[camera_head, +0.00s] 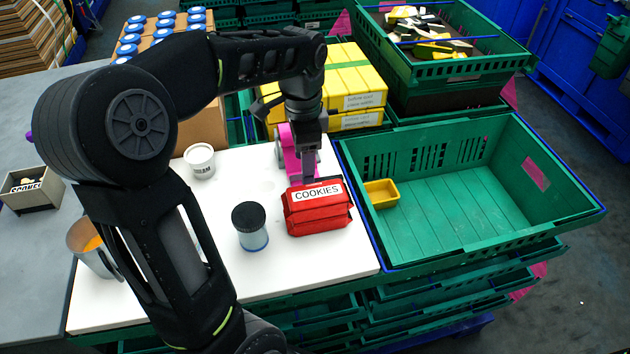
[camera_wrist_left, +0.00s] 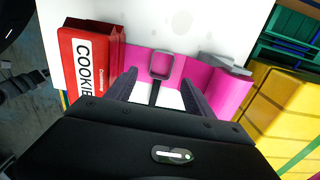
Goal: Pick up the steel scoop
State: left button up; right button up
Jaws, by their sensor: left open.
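A grey scoop-like tool, probably the steel scoop (camera_wrist_left: 161,64), shows in the left wrist view with a squarish grey end and a dark handle. It is by a pink holder (camera_wrist_left: 229,92), between the lines of my fingers; contact cannot be told. A second grey piece (camera_wrist_left: 225,64) is at the holder's right side. My left gripper (camera_wrist_left: 160,88) is open over the holder. In the head view my left gripper (camera_head: 307,168) points down at the pink holder (camera_head: 290,153), just behind the red cookies bag (camera_head: 318,211), and hides part of it. My right gripper is not in view.
On the white board (camera_head: 290,275) stand a dark-lidded jar (camera_head: 250,228), a white tub (camera_head: 200,161) and a metal jug (camera_head: 88,248). Right is a green crate (camera_head: 480,255) with a small yellow tray (camera_head: 381,194). Yellow packs (camera_head: 355,85) are stacked behind the holder.

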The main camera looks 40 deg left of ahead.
pick_arm(q)
notch_tip(320, 180, down, 5)
jog(key=shift+p, duration=0.35)
dwell(0.4)
grip_shut()
dwell(0.5)
